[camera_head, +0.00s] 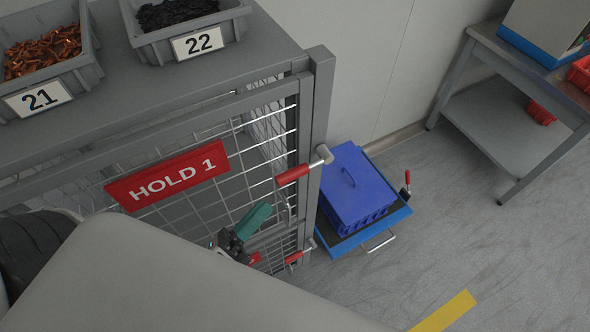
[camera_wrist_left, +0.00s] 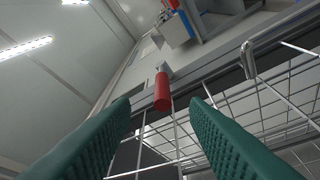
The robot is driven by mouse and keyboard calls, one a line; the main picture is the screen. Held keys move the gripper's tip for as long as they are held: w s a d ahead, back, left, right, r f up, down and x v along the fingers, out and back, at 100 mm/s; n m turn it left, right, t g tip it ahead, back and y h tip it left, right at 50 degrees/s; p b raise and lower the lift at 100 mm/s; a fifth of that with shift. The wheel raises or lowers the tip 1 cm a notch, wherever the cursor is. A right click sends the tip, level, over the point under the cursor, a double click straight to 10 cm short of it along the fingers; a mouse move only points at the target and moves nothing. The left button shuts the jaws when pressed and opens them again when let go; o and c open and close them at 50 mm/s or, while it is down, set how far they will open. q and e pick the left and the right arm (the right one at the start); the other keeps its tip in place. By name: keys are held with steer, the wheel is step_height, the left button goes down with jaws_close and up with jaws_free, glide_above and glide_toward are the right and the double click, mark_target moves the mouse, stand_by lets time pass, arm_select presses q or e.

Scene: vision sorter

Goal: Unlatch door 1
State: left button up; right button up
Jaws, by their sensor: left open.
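Door 1 is the grey wire-mesh door (camera_head: 215,192) with the red HOLD 1 sign (camera_head: 168,175). It looks closed against the grey frame post. Its latch has a red grip (camera_head: 293,174), which lies across the door's edge and points left, with its metal pivot on the post. My left gripper (camera_head: 258,214) has green fingers and is open, just below and left of the latch grip. In the left wrist view the red grip (camera_wrist_left: 162,92) shows between and beyond the open fingers (camera_wrist_left: 161,105), with no visible contact. My right gripper is not in view.
A second red-gripped latch (camera_head: 294,257) sits lower on the post. A grey pull loop (camera_wrist_left: 248,60) stands on the mesh door. Bins 21 (camera_head: 38,98) and 22 (camera_head: 198,43) stand on top. A blue cart (camera_head: 398,214) with a blue crate (camera_head: 352,190) is right of the post.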

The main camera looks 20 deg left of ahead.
mark_target(293, 173)
arm_select(q)
steer(key=p+x, duration=0.1)
steer(key=x, duration=0.9)
steer(key=shift+w+a+p, duration=0.1)
steer(key=shift+w+p, duration=0.15)
steer(key=shift+p, duration=0.15)
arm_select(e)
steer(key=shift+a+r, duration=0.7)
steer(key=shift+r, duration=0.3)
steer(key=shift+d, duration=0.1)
arm_select(q)
steer(key=shift+c, duration=0.7)
jaws_close()
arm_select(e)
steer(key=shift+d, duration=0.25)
